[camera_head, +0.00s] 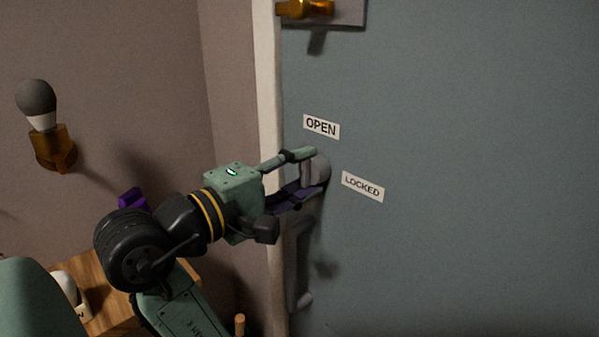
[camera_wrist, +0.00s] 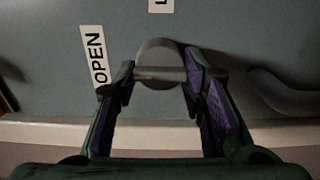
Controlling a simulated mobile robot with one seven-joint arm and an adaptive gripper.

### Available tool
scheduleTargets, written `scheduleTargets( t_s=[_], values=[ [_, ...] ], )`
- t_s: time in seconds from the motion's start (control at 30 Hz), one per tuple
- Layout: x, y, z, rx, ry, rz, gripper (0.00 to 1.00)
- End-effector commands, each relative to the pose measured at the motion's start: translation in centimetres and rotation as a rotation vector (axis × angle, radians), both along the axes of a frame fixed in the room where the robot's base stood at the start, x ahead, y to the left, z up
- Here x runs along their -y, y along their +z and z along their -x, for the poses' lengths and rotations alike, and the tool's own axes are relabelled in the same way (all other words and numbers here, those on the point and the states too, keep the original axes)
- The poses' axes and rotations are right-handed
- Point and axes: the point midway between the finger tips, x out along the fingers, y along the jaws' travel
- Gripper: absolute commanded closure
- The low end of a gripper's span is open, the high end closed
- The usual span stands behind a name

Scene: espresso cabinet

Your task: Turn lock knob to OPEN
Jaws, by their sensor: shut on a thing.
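The lock knob (camera_head: 323,168) is a round grey disc with a raised bar, mounted on the blue-grey door. My gripper (camera_head: 308,171) reaches it from the left, with one finger above and one below. In the wrist view the knob (camera_wrist: 160,55) sits between my fingertips (camera_wrist: 159,78), which close on the two ends of its bar. The bar runs across that picture, its left end towards the OPEN side. The OPEN label (camera_head: 321,127) is above the knob in the head view. The LOCKED label (camera_head: 362,187) is to its right. The fingers partly hide the knob.
A grey door handle (camera_head: 299,262) stands just below the knob, close to my gripper. A brass fitting (camera_head: 305,9) is at the top of the door. A wall lamp (camera_head: 48,125) is at left, above a wooden surface (camera_head: 95,280). The door's right side is clear.

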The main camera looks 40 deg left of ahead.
Motion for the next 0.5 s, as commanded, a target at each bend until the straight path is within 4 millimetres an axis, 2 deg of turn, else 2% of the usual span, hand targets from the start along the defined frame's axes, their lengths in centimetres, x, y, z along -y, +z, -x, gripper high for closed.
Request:
scheduleTargets(
  t_s=[0.03, 0.07, 0.33, 0.5],
  values=[
    [-0.02, 0.0, 0.0, 0.0, 0.0, 0.002, 0.9],
    [-0.02, 0.0, 0.0, 0.0, 0.0, 0.002, 0.61],
    [-0.02, -0.01, 0.0, 0.0, 0.0, 0.001, 0.43],
    [-0.02, 0.0, 0.0, 0.0, 0.0, 0.0, 0.42]
  ],
)
